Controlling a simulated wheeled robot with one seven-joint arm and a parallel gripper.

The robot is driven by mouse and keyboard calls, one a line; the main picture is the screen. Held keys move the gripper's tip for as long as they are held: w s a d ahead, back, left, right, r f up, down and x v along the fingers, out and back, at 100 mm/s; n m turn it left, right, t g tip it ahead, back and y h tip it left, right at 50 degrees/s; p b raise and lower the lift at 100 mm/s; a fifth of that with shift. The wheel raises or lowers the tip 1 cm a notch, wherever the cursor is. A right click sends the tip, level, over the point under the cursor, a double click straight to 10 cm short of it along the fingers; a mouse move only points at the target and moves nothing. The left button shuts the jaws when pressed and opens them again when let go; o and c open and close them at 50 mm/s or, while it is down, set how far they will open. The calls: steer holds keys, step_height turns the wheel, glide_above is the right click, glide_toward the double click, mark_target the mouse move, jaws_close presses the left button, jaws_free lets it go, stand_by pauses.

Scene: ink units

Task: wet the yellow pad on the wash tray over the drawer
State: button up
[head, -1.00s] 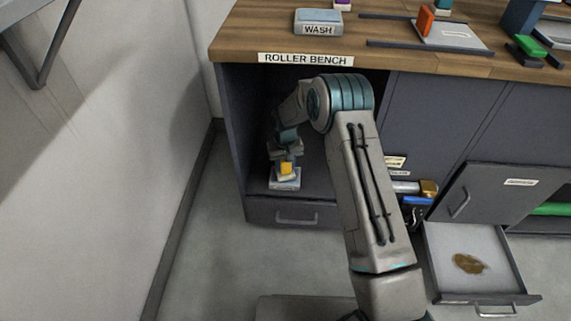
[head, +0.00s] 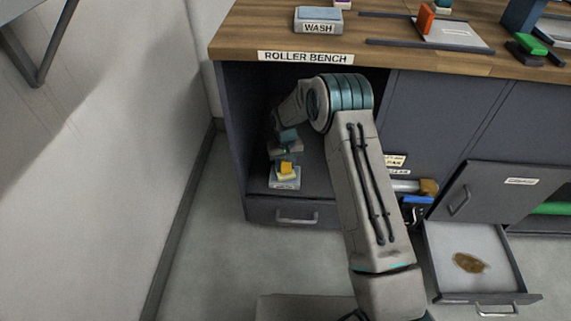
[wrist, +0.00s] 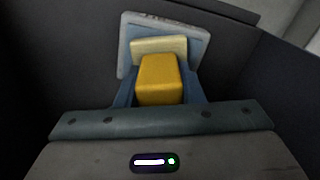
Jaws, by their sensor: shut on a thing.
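My gripper (wrist: 158,92) is shut on the yellow pad (wrist: 158,78), a yellow block between its blue fingers. A wider pale yellow slab shows just beyond the block, over a light blue-grey tray (wrist: 133,47) in the wrist view. In the head view the yellow pad (head: 286,168) is low in the open bay of the bench, right over the small wash tray (head: 285,185), which stands on the bay floor above a closed drawer (head: 297,212). I cannot tell whether the pad's underside touches the tray. My gripper hides part of both.
Dark bay walls stand close around my gripper. Another tray marked WASH (head: 318,22) is on the wooden bench top (head: 260,40), with an orange block (head: 425,21) and a green block (head: 531,45) further right. An open drawer (head: 440,270) with a brown patch is at the lower right.

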steer(key=shift+r, duration=0.1)
stand_by(0.3)
steer(key=shift+r+p, duration=2.1)
steer(key=shift+r, duration=1.3)
